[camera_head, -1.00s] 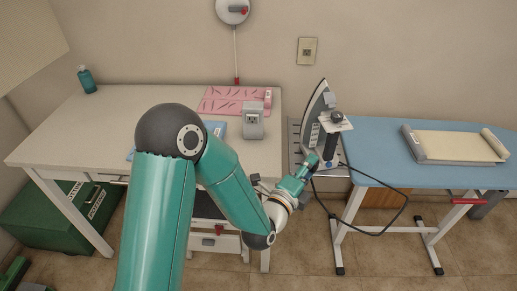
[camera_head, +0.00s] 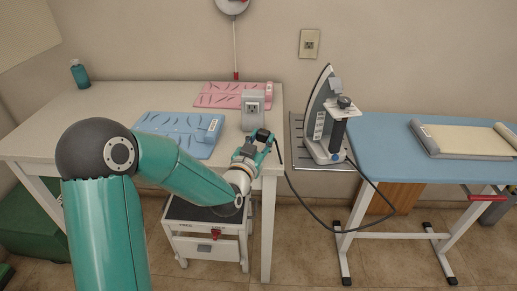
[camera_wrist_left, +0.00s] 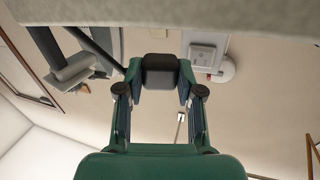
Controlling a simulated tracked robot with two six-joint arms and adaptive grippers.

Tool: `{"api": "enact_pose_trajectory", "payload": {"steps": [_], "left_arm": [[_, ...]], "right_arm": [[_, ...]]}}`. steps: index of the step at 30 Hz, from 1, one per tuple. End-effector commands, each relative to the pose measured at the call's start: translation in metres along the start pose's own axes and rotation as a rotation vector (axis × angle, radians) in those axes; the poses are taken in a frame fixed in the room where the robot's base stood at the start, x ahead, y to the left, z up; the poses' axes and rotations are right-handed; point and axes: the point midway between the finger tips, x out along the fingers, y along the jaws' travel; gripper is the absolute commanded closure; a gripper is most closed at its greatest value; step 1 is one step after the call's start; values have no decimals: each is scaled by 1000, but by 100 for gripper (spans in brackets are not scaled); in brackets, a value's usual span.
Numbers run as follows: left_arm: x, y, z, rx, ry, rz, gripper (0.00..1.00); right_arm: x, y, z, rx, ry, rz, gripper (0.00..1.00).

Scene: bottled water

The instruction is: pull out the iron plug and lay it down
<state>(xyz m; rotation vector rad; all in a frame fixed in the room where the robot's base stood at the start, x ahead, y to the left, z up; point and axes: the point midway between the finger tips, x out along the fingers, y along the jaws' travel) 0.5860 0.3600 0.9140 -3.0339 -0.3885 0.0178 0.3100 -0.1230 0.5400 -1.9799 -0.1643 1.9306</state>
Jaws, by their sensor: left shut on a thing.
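My left gripper (camera_head: 262,143) is at the right front edge of the white table (camera_head: 120,103), just in front of and below the grey outlet box (camera_head: 253,99). It is shut on the black iron plug (camera_wrist_left: 160,70), which shows between the fingertips in the left wrist view. The box's socket face is visible, with no plug in it. A dark cord (camera_head: 312,215) hangs in a loop from near the gripper to the iron (camera_head: 327,120). The iron stands upright on a metal rest (camera_head: 299,151) at the left end of the blue ironing board (camera_head: 380,150). My right gripper is not in view.
A blue mat (camera_head: 170,130) and a pink mat (camera_head: 225,94) lie on the table. A teal bottle (camera_head: 80,74) stands at its back left. The table's left part is clear. A rolled cream pad (camera_head: 460,140) lies on the board. A drawer unit (camera_head: 205,245) stands below.

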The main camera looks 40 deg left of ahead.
Motion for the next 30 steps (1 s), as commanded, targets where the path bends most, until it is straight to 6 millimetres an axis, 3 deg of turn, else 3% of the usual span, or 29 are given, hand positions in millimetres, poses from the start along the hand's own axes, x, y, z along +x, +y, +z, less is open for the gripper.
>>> {"api": "enact_pose_trajectory", "payload": {"steps": [5, 30], "left_arm": [[2, -13, 5, -82, 0, -21, 100], [2, -9, 43, -84, 0, -20, 100]], "right_arm": [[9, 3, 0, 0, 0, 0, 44], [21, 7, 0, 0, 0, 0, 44]]}}
